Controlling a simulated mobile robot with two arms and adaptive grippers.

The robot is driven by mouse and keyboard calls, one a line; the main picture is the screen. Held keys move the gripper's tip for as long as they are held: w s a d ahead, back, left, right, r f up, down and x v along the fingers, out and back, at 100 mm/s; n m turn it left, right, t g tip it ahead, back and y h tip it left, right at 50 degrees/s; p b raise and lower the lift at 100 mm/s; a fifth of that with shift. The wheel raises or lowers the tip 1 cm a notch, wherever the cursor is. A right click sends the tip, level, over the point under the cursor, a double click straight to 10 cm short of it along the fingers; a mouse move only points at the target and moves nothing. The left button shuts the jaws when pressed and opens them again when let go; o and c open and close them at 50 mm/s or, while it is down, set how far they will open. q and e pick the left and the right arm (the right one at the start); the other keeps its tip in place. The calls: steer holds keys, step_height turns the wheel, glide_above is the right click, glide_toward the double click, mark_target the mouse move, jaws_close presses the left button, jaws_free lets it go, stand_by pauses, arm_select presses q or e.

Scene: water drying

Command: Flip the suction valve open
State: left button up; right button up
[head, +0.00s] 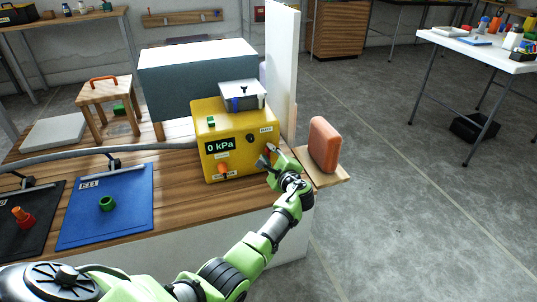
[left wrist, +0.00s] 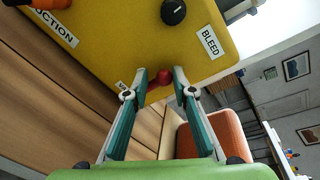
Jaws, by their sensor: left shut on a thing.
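The yellow pump box (head: 207,130) stands on the wooden bench and its display reads 0 kPa. An orange valve handle (head: 223,168) sits low on its front; in the left wrist view it is cut off at the top left, beside the SUCTION label (left wrist: 55,28). My left gripper (head: 268,158) is at the right side of the box front. In the left wrist view its fingers (left wrist: 160,78) are shut on a red knob (left wrist: 165,76), which they partly hide. A black knob (left wrist: 173,11) is near the BLEED label (left wrist: 211,42). My right gripper is out of view.
An orange-red block (head: 324,145) stands on a small shelf right of the box. A white panel (head: 282,70) rises behind. A grey hose (head: 100,152) runs left.

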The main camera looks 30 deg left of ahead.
arm_select(q)
steer(key=shift+w+d+f, duration=0.1)
steer(key=shift+w+d, duration=0.05)
steer(key=shift+d, duration=0.3)
steer(key=o, duration=1)
steer(key=shift+o, duration=0.8)
steer(key=shift+w+d+f, duration=0.1)
steer(key=shift+s, duration=0.2)
steer(key=v, duration=1.1)
steer(key=shift+s+d+r, duration=0.2)
steer(key=shift+s+r, duration=0.05)
